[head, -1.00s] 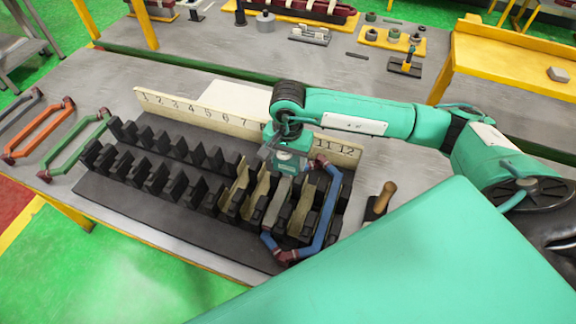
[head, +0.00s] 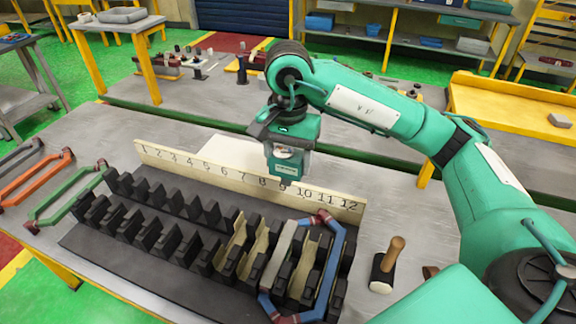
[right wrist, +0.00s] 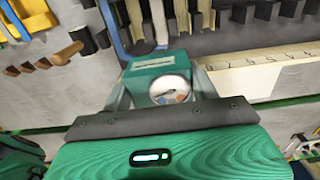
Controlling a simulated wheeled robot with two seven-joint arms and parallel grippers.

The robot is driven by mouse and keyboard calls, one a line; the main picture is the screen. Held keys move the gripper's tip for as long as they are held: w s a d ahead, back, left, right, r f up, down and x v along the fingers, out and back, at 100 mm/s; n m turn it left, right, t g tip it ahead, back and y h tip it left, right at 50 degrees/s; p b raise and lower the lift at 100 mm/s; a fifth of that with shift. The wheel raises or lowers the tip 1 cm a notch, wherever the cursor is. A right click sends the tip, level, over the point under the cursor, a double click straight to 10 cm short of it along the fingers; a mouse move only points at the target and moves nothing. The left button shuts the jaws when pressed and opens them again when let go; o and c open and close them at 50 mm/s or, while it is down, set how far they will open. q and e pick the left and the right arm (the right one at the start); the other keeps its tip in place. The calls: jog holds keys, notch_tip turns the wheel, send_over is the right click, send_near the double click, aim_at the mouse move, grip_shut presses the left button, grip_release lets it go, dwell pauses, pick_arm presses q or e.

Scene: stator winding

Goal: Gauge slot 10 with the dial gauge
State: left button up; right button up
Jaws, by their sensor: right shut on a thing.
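My right gripper (head: 287,142) is shut on the dial gauge (head: 288,163), a teal block with a round white dial (right wrist: 169,90). The gauge hangs upright above the slot block, in front of the number board (head: 240,174) near the 8 and 9. Its lower tip looks clear of the slots. The black stator block (head: 150,247) has two rows of teeth with slots between them. Cream liners (head: 256,247) stand in some right-hand slots. A blue coil (head: 332,262) with dark red ends sits around teeth at the right. The number 10 is readable. My left gripper is out of view.
Green (head: 72,192), orange (head: 30,178) and grey coils lie at the left of the bench. A wooden-handled mallet (head: 386,268) stands right of the block. A second bench with small parts lies behind. The air above the slots is clear.

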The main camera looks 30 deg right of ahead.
aim_at(288, 154)
jog(key=shift+r+p, duration=1.25)
jog(key=shift+r, duration=0.9)
